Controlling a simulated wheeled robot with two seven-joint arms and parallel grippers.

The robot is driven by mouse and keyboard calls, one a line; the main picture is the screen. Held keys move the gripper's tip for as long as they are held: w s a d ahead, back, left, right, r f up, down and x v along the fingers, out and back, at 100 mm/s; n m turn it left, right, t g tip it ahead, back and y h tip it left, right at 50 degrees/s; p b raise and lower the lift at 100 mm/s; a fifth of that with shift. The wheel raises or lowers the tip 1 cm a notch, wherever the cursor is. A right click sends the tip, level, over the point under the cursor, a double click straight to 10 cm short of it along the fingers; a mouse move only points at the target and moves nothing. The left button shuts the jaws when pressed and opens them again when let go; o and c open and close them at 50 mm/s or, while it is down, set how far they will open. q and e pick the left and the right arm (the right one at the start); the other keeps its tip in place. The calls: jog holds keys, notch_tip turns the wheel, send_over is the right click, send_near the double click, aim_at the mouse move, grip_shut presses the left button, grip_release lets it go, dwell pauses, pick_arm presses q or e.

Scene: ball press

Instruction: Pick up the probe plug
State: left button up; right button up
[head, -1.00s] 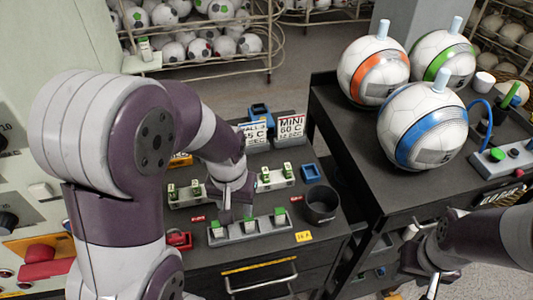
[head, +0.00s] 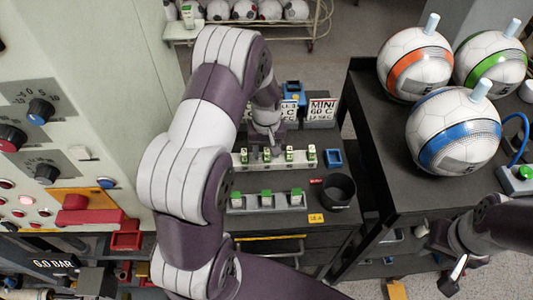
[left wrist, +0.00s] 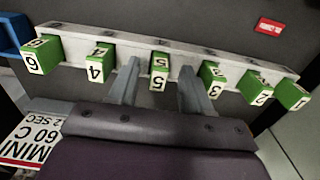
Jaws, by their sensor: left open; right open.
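No label reading probe plug is legible; candidates are numbered green-topped plugs in a white rail (left wrist: 225,68), which also shows in the head view (head: 300,159). My left gripper (left wrist: 160,75) is open at this rail, its fingers on either side of the green plug marked 5 (left wrist: 160,72). I cannot tell whether they touch it. In the head view my left gripper (head: 268,145) is at the rail's back side, partly hidden by its arm. My right gripper (head: 440,258) is open and empty at the lower right, beside the right-hand table.
A grey holder (head: 266,202) with several green-topped pieces stands in front of the rail. A black cup (head: 338,190) and blue tray (head: 334,158) are to the right. Sign cards (head: 321,110) stand behind. Large balls, one blue-banded (head: 453,132), sit on the right table. A control panel (head: 45,140) is at left.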

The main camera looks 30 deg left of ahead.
pick_arm(q)
jog(key=shift+f, duration=0.35)
jog(key=shift+w+f, duration=0.1)
jog(key=shift+w, duration=0.05)
grip_shut()
